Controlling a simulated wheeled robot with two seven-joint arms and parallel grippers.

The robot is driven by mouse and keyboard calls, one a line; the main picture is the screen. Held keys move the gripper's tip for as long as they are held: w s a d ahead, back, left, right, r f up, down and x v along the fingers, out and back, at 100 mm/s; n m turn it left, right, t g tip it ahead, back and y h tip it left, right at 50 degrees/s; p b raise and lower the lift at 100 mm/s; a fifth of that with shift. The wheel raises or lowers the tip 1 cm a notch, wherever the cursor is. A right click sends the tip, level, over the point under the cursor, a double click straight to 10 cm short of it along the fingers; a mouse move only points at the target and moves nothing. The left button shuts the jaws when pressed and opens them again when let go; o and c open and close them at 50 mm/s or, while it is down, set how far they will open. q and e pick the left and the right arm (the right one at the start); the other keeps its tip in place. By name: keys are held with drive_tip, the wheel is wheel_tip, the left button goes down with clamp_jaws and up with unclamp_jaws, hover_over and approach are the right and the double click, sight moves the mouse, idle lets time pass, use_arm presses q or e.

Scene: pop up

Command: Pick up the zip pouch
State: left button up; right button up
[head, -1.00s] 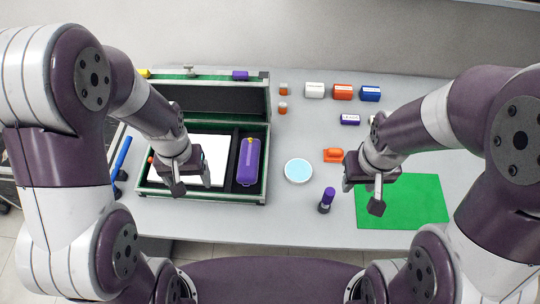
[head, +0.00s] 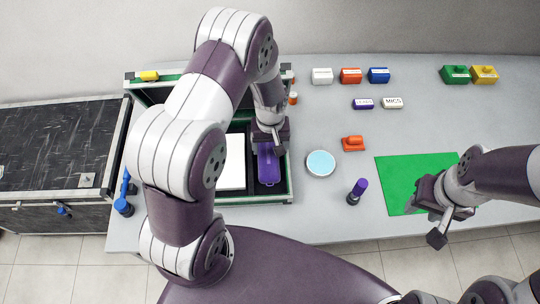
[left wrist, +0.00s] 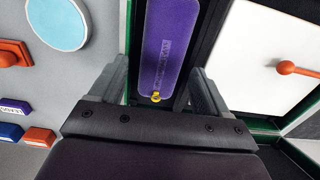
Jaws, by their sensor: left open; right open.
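The zip pouch (head: 268,168) is purple and lies in the right compartment of the green-edged case (head: 291,190). In the left wrist view the pouch (left wrist: 170,45) shows lettering and a yellow zip pull at its near end. My left gripper (head: 270,138) is over the upper end of the pouch. In the left wrist view its two fingers (left wrist: 160,95) are apart, one to each side of the pouch's near end, with nothing gripped. Contact cannot be told.
A white panel (head: 232,163) lies left of the pouch in the case. A light blue disc (head: 320,163), an orange tool (head: 353,143) and a purple-topped stamp (head: 358,191) stand to the right. Several coloured blocks line the back. A black case (head: 60,150) stands left of the table.

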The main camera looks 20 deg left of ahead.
sight(268, 157)
use_arm(q)
drive_tip(key=f, duration=0.6)
drive_tip(key=shift+a+p, duration=0.35)
drive_tip(key=shift+p, duration=0.05)
drive_tip(key=shift+r, duration=0.1)
drive_tip(key=c, duration=1.2)
drive_tip(key=shift+c, duration=0.2)
